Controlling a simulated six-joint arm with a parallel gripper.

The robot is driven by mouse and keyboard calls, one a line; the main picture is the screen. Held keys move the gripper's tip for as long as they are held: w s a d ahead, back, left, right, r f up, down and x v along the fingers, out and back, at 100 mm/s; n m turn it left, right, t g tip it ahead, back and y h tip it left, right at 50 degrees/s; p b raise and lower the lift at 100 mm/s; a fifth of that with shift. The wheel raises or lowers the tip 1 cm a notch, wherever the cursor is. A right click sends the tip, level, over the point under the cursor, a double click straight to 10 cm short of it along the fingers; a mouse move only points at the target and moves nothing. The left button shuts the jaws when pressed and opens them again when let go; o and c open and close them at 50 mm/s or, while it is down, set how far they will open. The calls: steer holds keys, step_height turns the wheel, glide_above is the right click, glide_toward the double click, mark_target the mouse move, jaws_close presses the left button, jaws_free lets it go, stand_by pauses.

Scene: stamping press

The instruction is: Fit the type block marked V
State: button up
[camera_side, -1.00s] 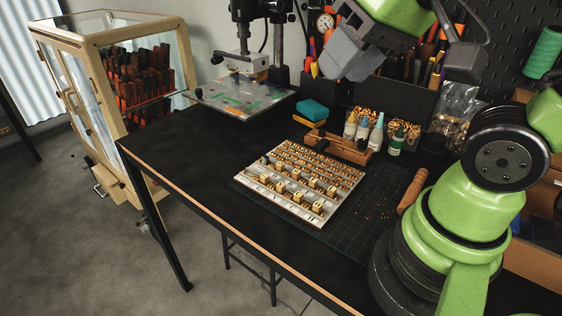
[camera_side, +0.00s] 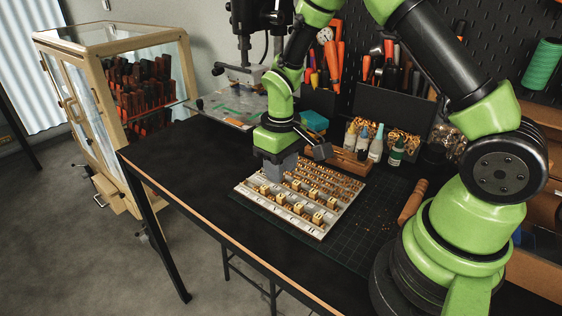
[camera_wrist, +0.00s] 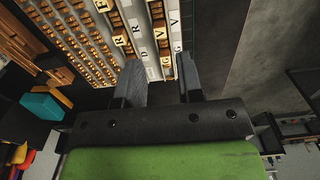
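The type tray (camera_side: 318,236) lies on the table with rows of small brass type blocks and pale lettered strips. In the wrist view, a brass block marked V (camera_wrist: 161,32) sits in a row near the tray's right edge, beside a strip label V (camera_wrist: 174,17).
The press (camera_side: 247,75) with its flat plate (camera_side: 228,108) stands behind my gripper. A teal block (camera_side: 313,121), wooden rack (camera_side: 346,162) and small bottles (camera_side: 375,143) line the tray's far side. A wooden-handled tool (camera_side: 411,204) lies on the cutting mat (camera_side: 370,225).

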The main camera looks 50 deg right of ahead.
mark_target(281, 196)
step_height(281, 196, down, 7)
steer(key=shift+f, duration=0.1)
steer(key=c, duration=0.6)
steer(key=o, duration=1)
step_height(281, 196, up, 9)
steer(key=shift+r, duration=0.5)
steer(key=shift+c, duration=0.8)
